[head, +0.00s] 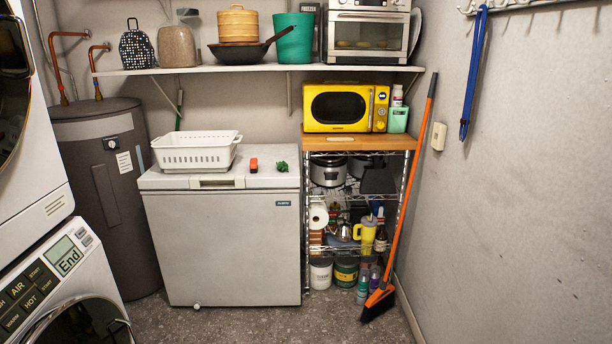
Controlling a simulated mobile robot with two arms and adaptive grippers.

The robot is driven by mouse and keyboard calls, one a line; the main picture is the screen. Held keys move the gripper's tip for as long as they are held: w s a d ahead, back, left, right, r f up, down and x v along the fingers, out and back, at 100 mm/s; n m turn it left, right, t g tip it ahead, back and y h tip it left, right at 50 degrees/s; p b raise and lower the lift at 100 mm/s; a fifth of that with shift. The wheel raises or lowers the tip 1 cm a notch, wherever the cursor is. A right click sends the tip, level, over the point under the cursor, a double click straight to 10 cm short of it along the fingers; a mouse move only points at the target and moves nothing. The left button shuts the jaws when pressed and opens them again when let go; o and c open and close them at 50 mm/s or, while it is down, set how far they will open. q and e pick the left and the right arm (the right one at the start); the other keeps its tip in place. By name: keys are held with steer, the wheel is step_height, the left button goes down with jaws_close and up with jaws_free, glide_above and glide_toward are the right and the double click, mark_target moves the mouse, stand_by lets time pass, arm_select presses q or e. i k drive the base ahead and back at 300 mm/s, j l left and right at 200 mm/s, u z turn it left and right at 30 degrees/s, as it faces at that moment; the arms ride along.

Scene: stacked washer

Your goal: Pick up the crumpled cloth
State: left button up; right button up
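A small dark green, crumpled-looking item (282,166) lies on the right part of the white chest freezer's lid (222,181). It looks like the crumpled cloth, but it is too small in the picture to be certain. A small orange-red object (253,165) lies just left of it, apart from it. A white perforated basket (196,156) stands on the left part of the lid. Neither of my grippers shows in the head view.
A wire rack (348,246) with a yellow microwave (346,106) on top stands right of the freezer. An orange-handled broom (401,210) leans beside it. Stacked white machines (75,263) and a grey tank (117,197) stand at left. A loaded shelf (240,69) hangs above. The floor in front is clear.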

mark_target(284, 166)
steer(key=i+j+u, duration=0.15)
steer(key=i, duration=0.95)
steer(key=i+j+u, duration=0.15)
steer(key=i, duration=0.95)
